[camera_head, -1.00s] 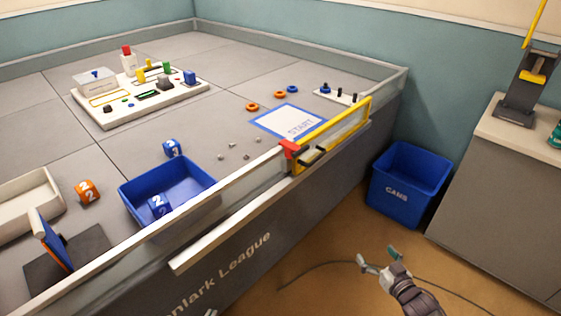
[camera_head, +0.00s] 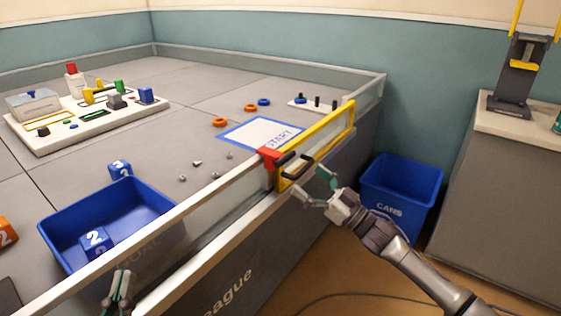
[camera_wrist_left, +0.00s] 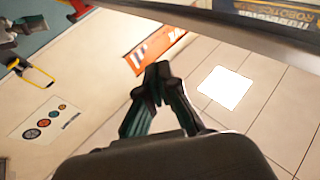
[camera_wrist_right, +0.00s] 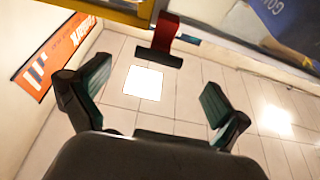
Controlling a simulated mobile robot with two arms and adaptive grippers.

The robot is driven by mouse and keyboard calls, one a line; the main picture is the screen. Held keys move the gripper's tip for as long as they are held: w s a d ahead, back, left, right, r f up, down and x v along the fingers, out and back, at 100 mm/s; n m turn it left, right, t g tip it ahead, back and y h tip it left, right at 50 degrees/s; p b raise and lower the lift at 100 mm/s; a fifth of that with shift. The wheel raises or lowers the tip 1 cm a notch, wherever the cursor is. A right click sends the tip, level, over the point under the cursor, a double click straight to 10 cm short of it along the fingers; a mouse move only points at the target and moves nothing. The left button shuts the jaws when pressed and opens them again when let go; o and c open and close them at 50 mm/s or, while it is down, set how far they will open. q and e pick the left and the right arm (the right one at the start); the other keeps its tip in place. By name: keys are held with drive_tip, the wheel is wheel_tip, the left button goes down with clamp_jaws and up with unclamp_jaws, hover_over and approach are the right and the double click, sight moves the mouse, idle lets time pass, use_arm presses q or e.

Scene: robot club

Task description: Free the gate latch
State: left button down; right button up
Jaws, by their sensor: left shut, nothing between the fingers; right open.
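The gate (camera_head: 347,112) is a yellow-framed clear panel in the field's front wall, in line with that wall. The red latch (camera_head: 270,157) sits at its left end, next to black grip-like parts. In the right wrist view the red latch (camera_wrist_right: 166,27) has a black bar at its end, ahead of and between my fingers. My right gripper (camera_head: 311,184) is open and empty, just in front of the gate's latch end, apart from the latch. It also shows in the right wrist view (camera_wrist_right: 155,88). My left gripper (camera_head: 118,290) is shut and empty, low at the front wall.
A blue tray (camera_head: 60,222) with a numbered cube (camera_head: 95,240) stands behind the front wall. A START mat (camera_head: 250,132) and small grey pieces lie inside. A blue CANS bin (camera_head: 402,183) stands on the floor right of the gate, beside a cabinet (camera_head: 490,200).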

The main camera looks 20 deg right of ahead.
sight(282, 155)
drive_tip(key=b+x, duration=0.1)
drive_tip(key=x, duration=0.6)
drive_tip(key=shift+w+a, duration=0.2)
drive_tip(key=shift+w, duration=0.1)
use_arm(q)
drive_tip(key=s+r+t+h, duration=0.1)
drive_tip(key=s+r+t, duration=0.2)
drive_tip(key=r+t, duration=0.1)
drive_tip(key=shift+s+r+h, duration=0.25)
drive_tip(key=shift+r+h, duration=0.15)
drive_tip(key=shift+r, duration=0.35)
use_arm(e)
drive_tip(key=shift+w+a+r, duration=0.25)
drive_tip(key=shift+w+a, duration=0.05)
drive_tip(key=shift+w, duration=0.1)
